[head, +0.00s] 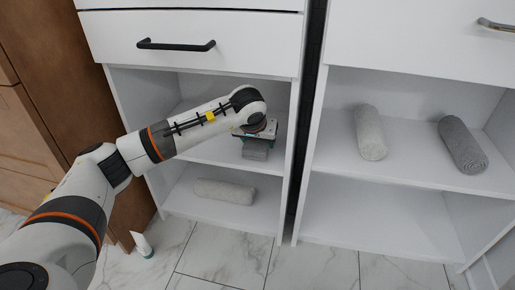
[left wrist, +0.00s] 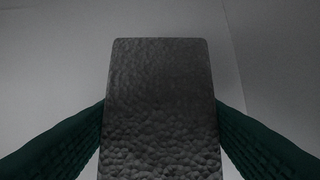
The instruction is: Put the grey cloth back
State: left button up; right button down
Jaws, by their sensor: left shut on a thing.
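The grey cloth (head: 255,153) is held in my left gripper (head: 256,142), inside the upper open compartment of the left white cabinet. In the left wrist view, the cloth (left wrist: 160,110) is a dark grey, bumpy-textured piece between the two dark green fingers (left wrist: 160,135). The fingers press on it from both sides. Its lower end is cut off by the frame there. In the head view, I cannot tell whether the cloth touches the shelf (head: 200,150). My right gripper is not in view.
A pale rolled towel (head: 225,191) lies on the lower shelf below my arm. The right cabinet's upper shelf holds a light grey roll (head: 370,132) and a dark grey roll (head: 462,144); its lower compartment is empty. A white tube (head: 142,245) stands on the floor. A closed drawer (head: 190,43) is above.

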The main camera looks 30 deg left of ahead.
pick_arm(q)
jog(key=shift+f, duration=0.5)
jog(key=shift+r, duration=0.1)
jog(key=shift+s, duration=0.1)
jog(key=shift+f, duration=0.2)
jog(key=o, duration=0.9)
